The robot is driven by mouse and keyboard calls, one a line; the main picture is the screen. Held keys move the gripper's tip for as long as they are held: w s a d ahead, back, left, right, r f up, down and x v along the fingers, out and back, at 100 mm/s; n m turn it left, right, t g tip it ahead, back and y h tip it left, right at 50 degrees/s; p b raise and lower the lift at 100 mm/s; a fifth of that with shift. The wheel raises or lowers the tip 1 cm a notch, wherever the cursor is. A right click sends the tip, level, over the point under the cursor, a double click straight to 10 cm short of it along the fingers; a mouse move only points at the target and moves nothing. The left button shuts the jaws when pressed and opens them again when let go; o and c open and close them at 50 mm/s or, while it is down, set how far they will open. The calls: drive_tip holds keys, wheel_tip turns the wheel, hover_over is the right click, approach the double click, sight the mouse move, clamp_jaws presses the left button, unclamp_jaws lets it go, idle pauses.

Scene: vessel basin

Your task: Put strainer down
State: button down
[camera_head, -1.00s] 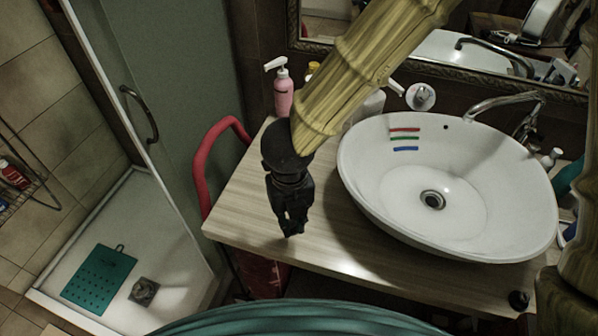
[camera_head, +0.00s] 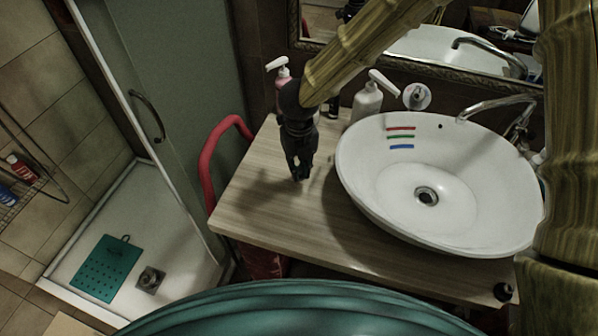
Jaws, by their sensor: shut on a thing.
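My gripper (camera_head: 299,177) is black and points down over the wooden counter (camera_head: 250,205), left of the white basin. Its fingers are shut on the strainer, which is too small and dark to make out between the fingertips. The fingertips appear close to the counter top; I cannot tell whether they touch it. The white oval basin (camera_head: 365,190) has a round metal drain (camera_head: 427,196) at its bottom and red, green and blue stripes on its inner wall.
A pink pump bottle (camera_head: 283,78) stands behind my gripper, and a white pump bottle (camera_head: 367,103) stands by the basin. A faucet (camera_head: 490,106) is at the back right. A small black round object (camera_head: 504,292) is at the front right. The counter's front left is clear.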

sight(299, 169)
drive_tip(key=shift+f+p, duration=0.55)
drive_tip(key=shift+f, duration=1.15)
drive_tip(key=shift+f, duration=0.2)
drive_tip(key=c, duration=1.4)
unclamp_jaws()
wheel_tip(299, 169, up, 12)
drive_tip(key=shift+r+b, duration=0.2)
drive_tip(key=shift+b, duration=0.75)
